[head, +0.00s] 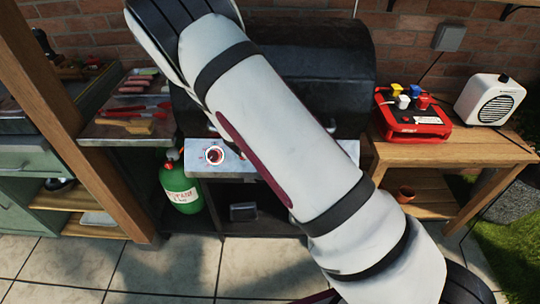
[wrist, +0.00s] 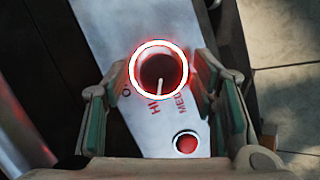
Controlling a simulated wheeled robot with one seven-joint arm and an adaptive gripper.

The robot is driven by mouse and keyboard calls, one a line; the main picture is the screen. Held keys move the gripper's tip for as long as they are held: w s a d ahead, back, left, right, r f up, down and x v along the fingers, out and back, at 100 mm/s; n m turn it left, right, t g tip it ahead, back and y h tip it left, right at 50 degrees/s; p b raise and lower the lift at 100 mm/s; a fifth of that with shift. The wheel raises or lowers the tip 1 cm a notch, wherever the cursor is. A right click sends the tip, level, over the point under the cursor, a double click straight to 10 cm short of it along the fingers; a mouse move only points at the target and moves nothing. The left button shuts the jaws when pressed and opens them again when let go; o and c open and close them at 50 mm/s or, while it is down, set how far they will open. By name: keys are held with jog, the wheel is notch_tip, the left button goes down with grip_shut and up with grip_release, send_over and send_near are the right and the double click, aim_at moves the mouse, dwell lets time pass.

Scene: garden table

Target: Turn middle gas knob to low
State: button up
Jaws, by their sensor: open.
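In the wrist view, a dark round knob (wrist: 160,72) with a glowing red and white ring sits on the grey panel (wrist: 120,35). Its white pointer line points down the picture, near the letters "HI", with "MEDIUM" partly visible to the right. My gripper (wrist: 162,68) is open, one finger on each side of the knob; I cannot tell whether either touches it. In the head view, a ringed knob (head: 214,155) shows at the left of the grill's front panel (head: 198,171). My arm covers the panel's middle and hides my gripper. I cannot tell which knob is between the fingers.
A red button (wrist: 186,142) sits below the knob in the wrist view. The black grill (head: 335,75) stands behind my arm. A green gas bottle (head: 181,188) stands below left.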

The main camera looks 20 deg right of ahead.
jog(key=c, duration=1.1)
jog(key=shift+n, duration=0.3)
jog(key=n+t+h+p, duration=0.1)
jog(key=n, duration=0.2)
jog(key=shift+s+f+n, duration=0.1)
jog(key=shift+n, duration=0.2)
jog(key=n+t, duration=0.1)
jog(key=n, duration=0.2)
jog(key=shift+s+a+n+h+p, duration=0.1)
jog(key=shift+n+h+p, duration=0.2)
jog(key=shift+p, duration=0.05)
jog(key=n, duration=0.2)
jog(key=n+t+p, duration=0.1)
jog(key=n, duration=0.1)
jog(key=shift+f+n+t, duration=0.1)
jog(key=shift+n+t, duration=0.2)
jog(key=shift+s+f+n+t+p, duration=0.1)
jog(key=shift+n+t+p, duration=0.4)
jog(key=shift+n, duration=1.3)
